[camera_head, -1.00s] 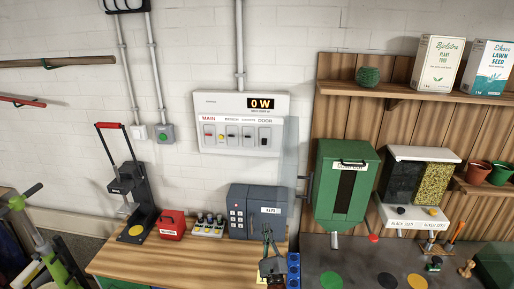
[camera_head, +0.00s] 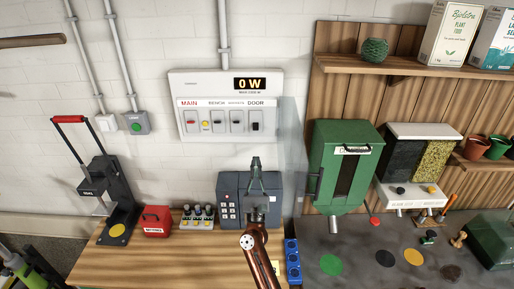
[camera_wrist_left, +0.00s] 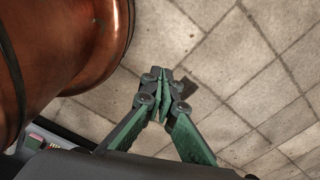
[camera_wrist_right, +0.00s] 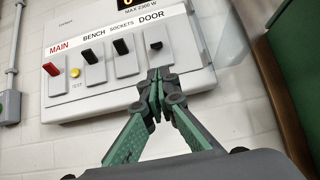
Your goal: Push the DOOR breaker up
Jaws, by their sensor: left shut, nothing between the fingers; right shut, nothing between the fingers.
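The breaker panel (camera_head: 200,86) is on the white wall, with MAIN, BENCH, SOCKETS and DOOR labels. The DOOR breaker (camera_head: 256,126) is the rightmost switch. Its black lever sits lower in its slot than the others. In the right wrist view the DOOR breaker (camera_wrist_right: 156,45) is just beyond my right fingertips. My right gripper (camera_head: 256,162) is shut and empty, pointing up, below the DOOR breaker in the picture. In the right wrist view its tips (camera_wrist_right: 160,78) overlap the panel's lower edge; contact is unclear. My left gripper (camera_wrist_left: 162,82) is shut and empty over paved floor, outside the head view.
A grey keypad box (camera_head: 230,183) stands behind my right gripper. A green dispenser (camera_head: 323,152) hangs right of the panel. A red box (camera_head: 157,222) and a black press (camera_head: 115,205) stand left on the wooden bench. Bare wall surrounds the panel's underside.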

